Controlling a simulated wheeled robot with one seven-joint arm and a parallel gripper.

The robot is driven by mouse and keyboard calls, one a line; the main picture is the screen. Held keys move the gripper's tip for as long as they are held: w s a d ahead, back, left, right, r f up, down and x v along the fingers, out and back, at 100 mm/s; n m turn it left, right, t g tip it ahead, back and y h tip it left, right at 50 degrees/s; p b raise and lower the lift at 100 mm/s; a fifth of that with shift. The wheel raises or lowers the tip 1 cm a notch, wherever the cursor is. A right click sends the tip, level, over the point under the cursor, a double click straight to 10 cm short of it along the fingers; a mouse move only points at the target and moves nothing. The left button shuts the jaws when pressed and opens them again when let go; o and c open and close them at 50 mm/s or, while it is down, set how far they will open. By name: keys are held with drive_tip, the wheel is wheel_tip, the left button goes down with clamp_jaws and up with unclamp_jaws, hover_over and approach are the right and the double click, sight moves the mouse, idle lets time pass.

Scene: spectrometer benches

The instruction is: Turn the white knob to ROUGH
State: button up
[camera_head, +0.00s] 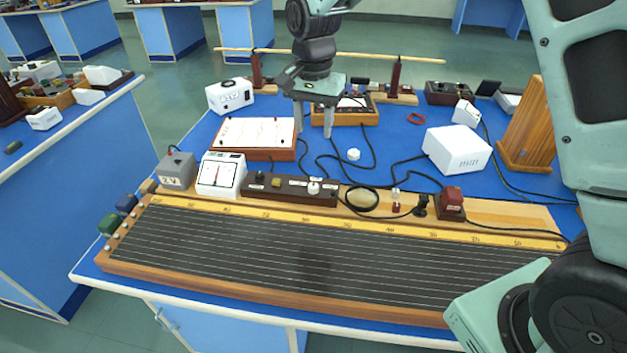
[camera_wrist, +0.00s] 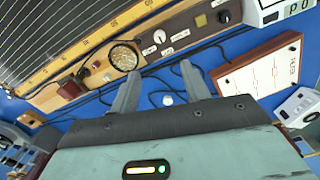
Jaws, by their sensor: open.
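The white knob (camera_head: 313,187) sits on the dark brown control box (camera_head: 262,192) behind the long wire board. It also shows in the wrist view (camera_wrist: 160,36), with small white labels beside it. The label text and the knob's pointing direction are too small to read. My gripper (camera_head: 314,128) is open and empty, pointing down above the bench, behind the control box and apart from the knob. In the wrist view my gripper (camera_wrist: 160,70) has its two fingers spread, with the knob beyond the fingertips.
A white meter (camera_head: 221,175) and a grey 2 V box (camera_head: 177,170) stand left of the control box. A coiled black cable (camera_head: 361,199) lies to its right. A small white round piece (camera_head: 354,154) and loose cables lie behind. A white box (camera_head: 456,149) stands at right.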

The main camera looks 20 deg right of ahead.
sight(313, 185)
wheel_tip(313, 185, down, 16)
drive_tip(key=shift+f+p, duration=0.15)
drive_tip(key=shift+p, duration=1.1)
drive_tip(key=c, duration=1)
